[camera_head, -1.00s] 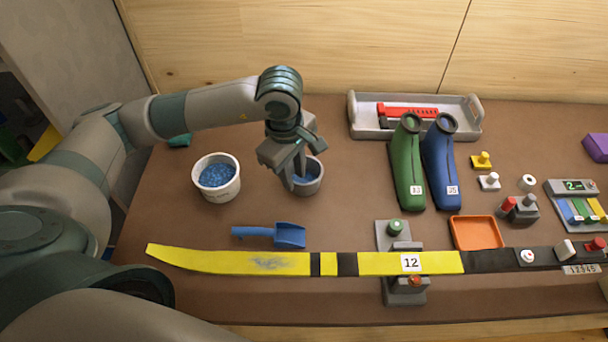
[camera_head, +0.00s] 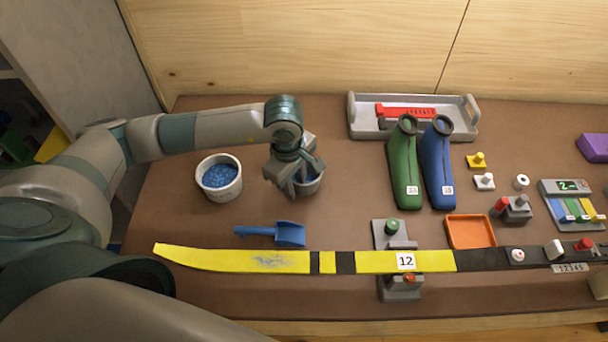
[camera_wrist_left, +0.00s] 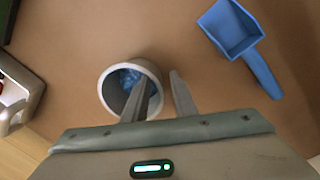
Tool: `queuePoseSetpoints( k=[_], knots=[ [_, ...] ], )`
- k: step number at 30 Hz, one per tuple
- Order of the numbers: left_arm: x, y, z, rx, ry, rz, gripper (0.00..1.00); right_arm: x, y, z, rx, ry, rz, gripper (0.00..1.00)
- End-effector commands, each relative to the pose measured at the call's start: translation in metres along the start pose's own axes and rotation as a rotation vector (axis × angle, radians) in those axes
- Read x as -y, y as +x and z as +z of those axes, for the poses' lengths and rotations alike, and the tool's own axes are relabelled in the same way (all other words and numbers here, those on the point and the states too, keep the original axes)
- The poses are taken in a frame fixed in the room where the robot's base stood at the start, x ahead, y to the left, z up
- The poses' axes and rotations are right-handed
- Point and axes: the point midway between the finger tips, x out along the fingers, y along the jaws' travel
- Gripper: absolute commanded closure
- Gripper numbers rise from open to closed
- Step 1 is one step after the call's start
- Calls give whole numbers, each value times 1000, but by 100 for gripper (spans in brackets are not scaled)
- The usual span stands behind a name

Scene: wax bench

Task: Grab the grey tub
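The grey tub (camera_head: 311,186) stands on the brown bench with blue granules inside, and my left gripper partly hides it in the head view. The tub also shows in the left wrist view (camera_wrist_left: 109,94), seen from above. My left gripper (camera_head: 297,187) points down at the tub with its fingers apart. In the left wrist view the gripper (camera_wrist_left: 160,82) has one finger over or inside the tub's mouth and the other outside its right side. The tub wall lies between the fingers. I cannot tell whether either finger touches it. My right gripper is not in view.
A white tub of blue granules (camera_head: 219,193) stands left of the gripper. A blue scoop (camera_head: 289,234) lies in front, before a long yellow and black ski (camera_head: 220,261). Green (camera_head: 404,170) and blue (camera_head: 438,170) boot-like pieces stand to the right. A grey tray (camera_head: 360,122) is behind.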

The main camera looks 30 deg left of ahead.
Motion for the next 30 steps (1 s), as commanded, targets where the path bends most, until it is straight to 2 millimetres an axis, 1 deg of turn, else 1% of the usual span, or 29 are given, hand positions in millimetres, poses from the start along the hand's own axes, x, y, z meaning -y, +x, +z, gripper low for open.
queuePoseSetpoints(
  k=[11,12,15,26,30],
  knots=[
    [0,0,0,0,0,0,75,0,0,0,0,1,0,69],
    [0,0,0,0,0,0,77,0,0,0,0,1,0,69],
    [0,0,0,1,0,0,100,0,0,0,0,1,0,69],
    [0,0,0,1,0,0,100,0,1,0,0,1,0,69],
    [-1,-3,0,1,0,1,100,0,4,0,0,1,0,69]
  ],
)
